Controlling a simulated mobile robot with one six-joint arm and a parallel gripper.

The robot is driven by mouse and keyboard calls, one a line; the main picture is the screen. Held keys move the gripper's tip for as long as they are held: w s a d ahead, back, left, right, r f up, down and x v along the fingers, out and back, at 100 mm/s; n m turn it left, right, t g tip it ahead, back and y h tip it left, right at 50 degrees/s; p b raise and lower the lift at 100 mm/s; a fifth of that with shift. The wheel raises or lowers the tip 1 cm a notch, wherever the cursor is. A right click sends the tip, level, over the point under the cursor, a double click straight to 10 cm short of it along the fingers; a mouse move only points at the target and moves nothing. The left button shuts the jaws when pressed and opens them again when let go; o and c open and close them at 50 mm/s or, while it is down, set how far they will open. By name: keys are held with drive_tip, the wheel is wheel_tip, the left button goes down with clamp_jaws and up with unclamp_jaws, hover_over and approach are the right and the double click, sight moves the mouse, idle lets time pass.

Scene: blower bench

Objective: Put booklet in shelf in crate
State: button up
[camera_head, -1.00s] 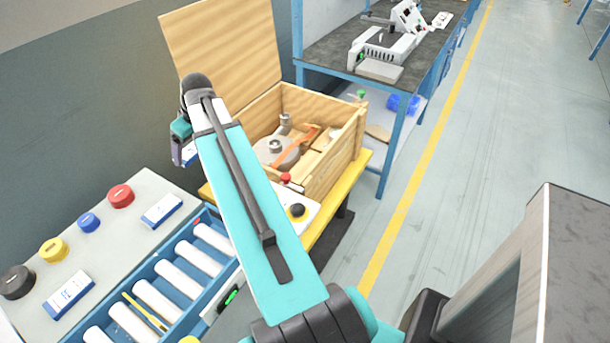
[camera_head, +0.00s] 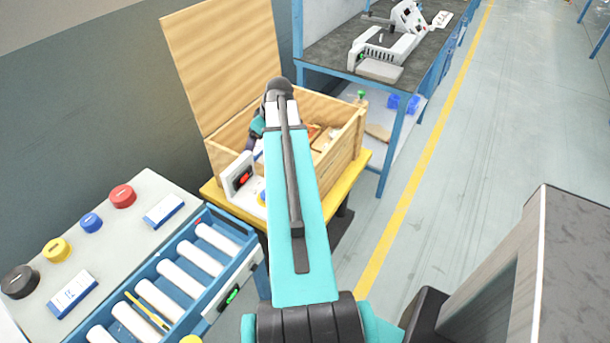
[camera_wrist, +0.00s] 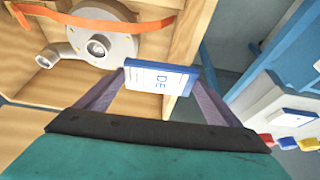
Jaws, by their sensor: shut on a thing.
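My gripper (camera_wrist: 157,86) is shut on a booklet (camera_wrist: 158,78), a white and blue piece marked "DE". In the wrist view it is held over the wooden crate's near wall. The open wooden crate (camera_head: 341,155) stands on a yellow stand in the head view, with its lid (camera_head: 222,62) raised. A wooden shelf-like ledge (camera_wrist: 30,123) shows in the wrist view, beside the grey blower (camera_wrist: 100,45) with an orange strap (camera_wrist: 120,24). In the head view my arm hides most of the crate's inside and the booklet.
A roller conveyor (camera_head: 207,312) and a grey panel with coloured caps (camera_head: 122,196) and white-blue booklets (camera_head: 164,209) lie at the left. A white box with a red switch (camera_head: 237,177) sits before the crate. A blue bench (camera_head: 330,62) stands behind.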

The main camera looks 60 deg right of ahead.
drive_tip(key=s+d+f, duration=0.5)
drive_tip(key=s+d, duration=0.2)
drive_tip(key=s, duration=0.2)
drive_tip(key=shift+s+d+f, duration=0.2)
drive_tip(key=shift+s, duration=0.05)
drive_tip(key=shift+f+p, duration=0.7)
drive_tip(key=shift+f, duration=2.45)
drive_tip(key=shift+f+p, duration=0.45)
drive_tip(key=shift+f, duration=1.4)
drive_tip(key=shift+f, duration=0.1)
